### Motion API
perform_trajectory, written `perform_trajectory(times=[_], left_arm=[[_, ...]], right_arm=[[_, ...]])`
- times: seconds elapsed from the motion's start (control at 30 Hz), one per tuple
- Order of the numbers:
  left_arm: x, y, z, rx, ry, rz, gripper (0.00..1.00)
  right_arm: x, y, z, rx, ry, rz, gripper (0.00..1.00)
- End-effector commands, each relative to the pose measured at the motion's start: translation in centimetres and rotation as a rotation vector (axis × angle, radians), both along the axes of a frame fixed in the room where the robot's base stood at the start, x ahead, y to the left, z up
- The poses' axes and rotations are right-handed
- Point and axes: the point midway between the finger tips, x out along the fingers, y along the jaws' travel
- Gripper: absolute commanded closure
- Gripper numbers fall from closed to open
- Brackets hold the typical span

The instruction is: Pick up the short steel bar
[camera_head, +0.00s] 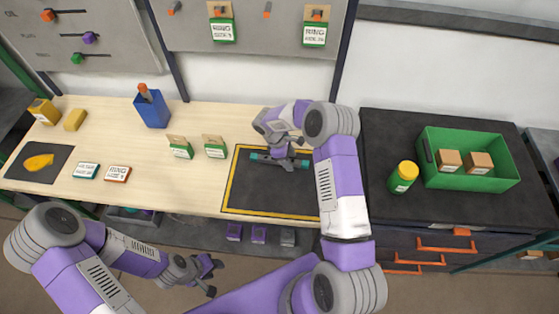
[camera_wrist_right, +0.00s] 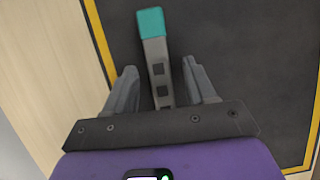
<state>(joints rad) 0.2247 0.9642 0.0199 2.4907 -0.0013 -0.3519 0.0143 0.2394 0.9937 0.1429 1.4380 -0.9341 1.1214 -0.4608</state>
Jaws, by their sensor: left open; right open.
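The short steel bar (camera_head: 267,158) lies on the dark mat with a yellow border (camera_head: 250,190) on the wooden table. It is grey with teal ends, and in the right wrist view the bar (camera_wrist_right: 157,70) shows a teal tip and two dark square marks. My right gripper (camera_head: 287,160) is over the bar. In the right wrist view its two fingers (camera_wrist_right: 160,80) are apart, one on each side of the bar, with gaps visible. The bar's near end is hidden by the gripper body. My left gripper (camera_head: 208,276) is open and empty, low in front of the table.
Two green-and-tan packets (camera_head: 214,147) stand left of the mat. A blue holder (camera_head: 152,109) is behind them. On the dark cabinet at right are a yellow-capped bottle (camera_head: 402,177) and a green bin (camera_head: 470,183) with two boxes. Small labelled boxes (camera_head: 117,173) lie at left.

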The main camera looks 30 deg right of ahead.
Motion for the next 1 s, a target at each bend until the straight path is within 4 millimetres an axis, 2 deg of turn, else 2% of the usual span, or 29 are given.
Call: perform_trajectory(times=[0.13,0.4,0.5,0.83,1.0], left_arm=[[0.0,0.0,0.0,0.0,0.0,0.0,0.57],[0.0,0.0,0.0,0.0,0.0,0.0,0.57],[0.0,0.0,0.0,0.0,0.0,0.0,0.57],[0.0,0.0,0.0,0.0,0.0,0.0,0.57],[0.0,0.0,0.0,0.0,0.0,0.0,0.57]], right_arm=[[0.0,0.0,0.0,0.0,0.0,0.0,0.46],[0.0,0.0,0.1,0.0,0.0,0.0,0.88],[0.0,0.0,0.1,0.0,0.0,0.0,1.0],[0.1,0.0,0.3,0.0,-0.002,0.0,1.0],[0.1,-0.1,2.7,-0.002,-0.005,0.0,1.0]])
